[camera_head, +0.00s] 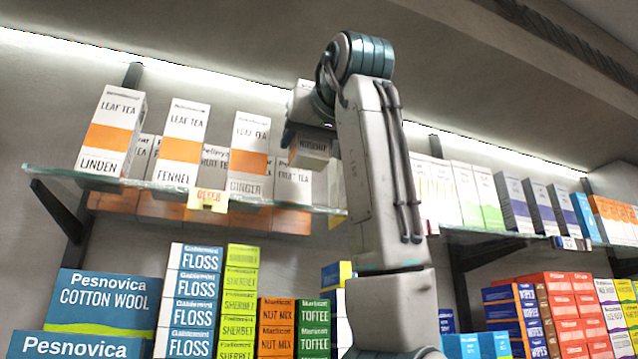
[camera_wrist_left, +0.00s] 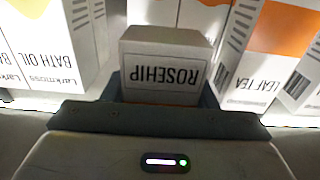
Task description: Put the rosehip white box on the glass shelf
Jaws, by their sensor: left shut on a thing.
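The rosehip white box (camera_head: 312,148) shows beside the ginger leaf tea box, partly hidden by my left arm. In the left wrist view, the box (camera_wrist_left: 162,76) has its ROSEHIP label upside down. My left gripper (camera_head: 303,132) is shut on it, with its fingers (camera_wrist_left: 160,96) at the box's two sides. The glass shelf (camera_head: 62,179) runs across the wall at left, and the held box appears above its edge level. Whether the box touches the shelf cannot be told. My right gripper is in neither view.
Linden (camera_head: 110,132), fennel (camera_head: 182,144) and ginger (camera_head: 249,156) boxes stand along the shelf, with fruit tea boxes (camera_head: 292,187) behind. In the wrist view, a bath oil box (camera_wrist_left: 50,50) and a leaf tea box (camera_wrist_left: 262,60) flank the held box closely.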

